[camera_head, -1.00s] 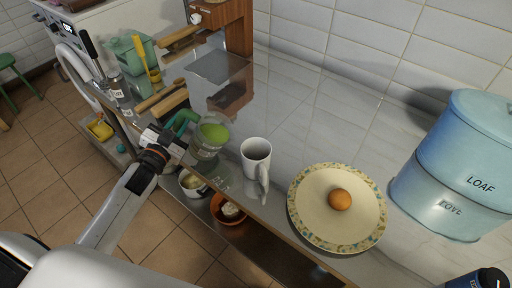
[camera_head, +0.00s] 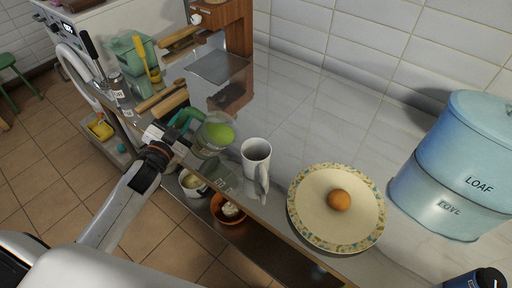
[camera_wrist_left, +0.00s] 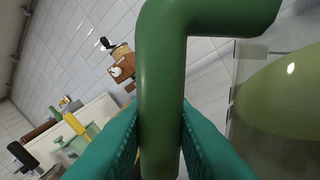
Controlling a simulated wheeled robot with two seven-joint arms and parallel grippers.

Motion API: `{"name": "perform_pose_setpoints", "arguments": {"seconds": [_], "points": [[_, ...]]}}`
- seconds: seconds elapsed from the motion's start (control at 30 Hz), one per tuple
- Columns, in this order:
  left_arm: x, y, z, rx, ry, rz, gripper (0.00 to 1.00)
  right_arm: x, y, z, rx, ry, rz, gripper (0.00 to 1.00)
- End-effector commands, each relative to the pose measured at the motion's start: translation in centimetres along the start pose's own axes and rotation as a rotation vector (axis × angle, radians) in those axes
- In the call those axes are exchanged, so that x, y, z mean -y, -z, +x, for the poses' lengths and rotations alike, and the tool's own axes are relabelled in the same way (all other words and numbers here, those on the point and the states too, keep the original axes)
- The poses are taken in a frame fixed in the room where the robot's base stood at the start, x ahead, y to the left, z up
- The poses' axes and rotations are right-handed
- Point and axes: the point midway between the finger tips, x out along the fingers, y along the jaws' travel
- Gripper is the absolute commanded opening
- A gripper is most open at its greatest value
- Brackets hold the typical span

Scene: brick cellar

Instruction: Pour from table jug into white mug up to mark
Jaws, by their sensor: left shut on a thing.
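The jug (camera_head: 208,143) is clear with a green handle and holds green liquid (camera_head: 220,133). My left gripper (camera_head: 180,130) is shut on its handle; in the left wrist view the green handle (camera_wrist_left: 160,90) stands between the teal finger pads. The jug is tilted, its top leaning right toward the mug. The white mug (camera_head: 256,152) stands upright on the counter just right of the jug, its handle toward the front. No stream shows between them. The mug's inside looks grey, and I cannot make out a mark or a level. My right gripper is not in view.
A patterned plate (camera_head: 301,222) with an egg (camera_head: 339,200) lies right of the mug. A blue bread bin (camera_head: 455,165) stands at the far right. Bowls (camera_head: 228,208) sit on a shelf below. The counter behind the mug is clear.

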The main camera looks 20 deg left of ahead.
Motion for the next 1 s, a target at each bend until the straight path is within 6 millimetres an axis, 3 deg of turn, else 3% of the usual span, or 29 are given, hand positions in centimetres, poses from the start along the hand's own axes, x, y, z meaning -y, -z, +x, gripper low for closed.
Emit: {"name": "perform_pose_setpoints", "arguments": {"seconds": [1.0], "points": [[-0.3, -2.4, 0.0, 0.006, -0.002, 0.111, 0.00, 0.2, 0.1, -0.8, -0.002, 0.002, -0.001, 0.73]]}}
